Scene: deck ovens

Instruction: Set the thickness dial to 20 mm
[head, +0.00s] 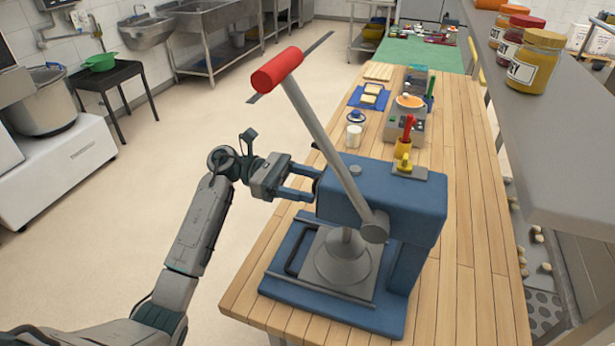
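A blue dough press (385,200) stands on the wooden worktop, with a long grey lever (325,135) ending in a red grip (276,69). My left gripper (317,186) is at the left face of the press's upper body. Its two fingers are spread apart, with their tips close to that face. A small dark part shows between the tips; I cannot tell whether it is the thickness dial or whether they touch it. No dial scale or number is readable. My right gripper is out of view.
The lever slants across the press front above a round grey platen (342,262). A grey shelf (565,140) with jars overhangs at right. Open floor lies left.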

